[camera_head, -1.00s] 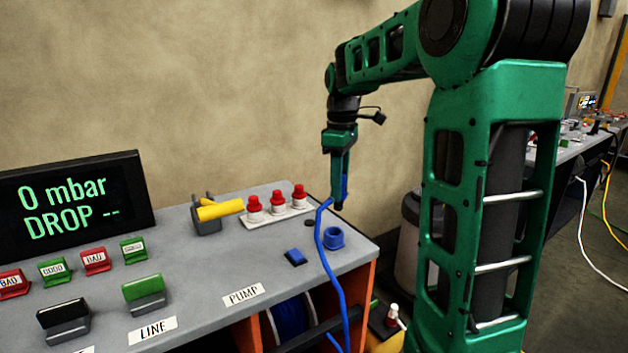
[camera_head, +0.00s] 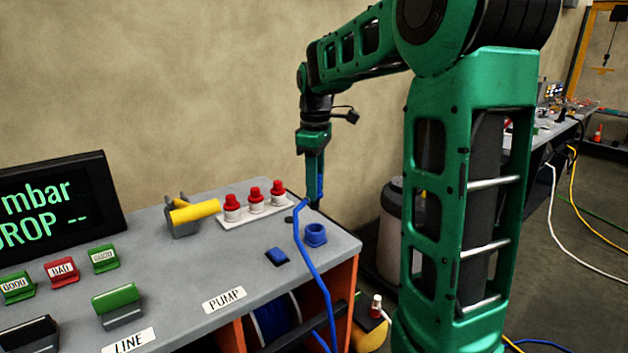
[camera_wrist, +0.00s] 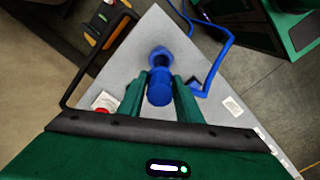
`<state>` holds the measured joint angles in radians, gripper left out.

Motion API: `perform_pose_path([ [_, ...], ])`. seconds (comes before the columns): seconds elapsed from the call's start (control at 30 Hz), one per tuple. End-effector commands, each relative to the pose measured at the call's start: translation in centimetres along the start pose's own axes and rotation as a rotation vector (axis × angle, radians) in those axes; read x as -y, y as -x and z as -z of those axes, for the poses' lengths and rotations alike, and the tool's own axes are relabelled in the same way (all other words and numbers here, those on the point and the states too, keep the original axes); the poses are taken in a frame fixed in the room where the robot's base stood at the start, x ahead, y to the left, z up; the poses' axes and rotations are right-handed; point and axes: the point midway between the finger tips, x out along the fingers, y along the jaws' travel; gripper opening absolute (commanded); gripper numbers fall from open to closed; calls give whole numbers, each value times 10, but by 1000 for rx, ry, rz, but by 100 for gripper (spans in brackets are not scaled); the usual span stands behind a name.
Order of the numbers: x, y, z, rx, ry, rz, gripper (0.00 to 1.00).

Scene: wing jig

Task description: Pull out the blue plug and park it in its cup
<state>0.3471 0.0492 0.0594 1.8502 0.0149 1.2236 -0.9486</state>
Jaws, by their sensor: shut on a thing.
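My gripper (camera_wrist: 160,90) is shut on the blue plug (camera_wrist: 159,88), which shows between its fingers in the wrist view. In the head view my gripper (camera_head: 315,203) points down over the right end of the grey bench, and only a blue sliver of the plug (camera_head: 321,186) shows. The blue cup (camera_head: 316,234) stands on the bench just below the fingertips. It also shows behind the plug in the wrist view (camera_wrist: 160,55), partly hidden. The plug appears to be above the cup and apart from it. The plug's lower end is hard to make out.
A blue hose (camera_head: 318,272) runs from beside my gripper over the bench's front edge. Red-capped fittings (camera_head: 255,195) and a yellow-handled valve (camera_head: 193,212) stand to the left. A flat blue piece (camera_head: 277,256) lies before the cup. A display (camera_head: 50,205) stands far left.

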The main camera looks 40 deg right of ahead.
Motion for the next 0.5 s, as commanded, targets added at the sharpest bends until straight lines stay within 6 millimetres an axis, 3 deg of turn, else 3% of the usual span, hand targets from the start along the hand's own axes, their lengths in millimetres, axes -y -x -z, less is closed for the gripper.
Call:
perform_pose_path([
  [0.5, 0, -46, 0, 0, -1, 1, 10],
])
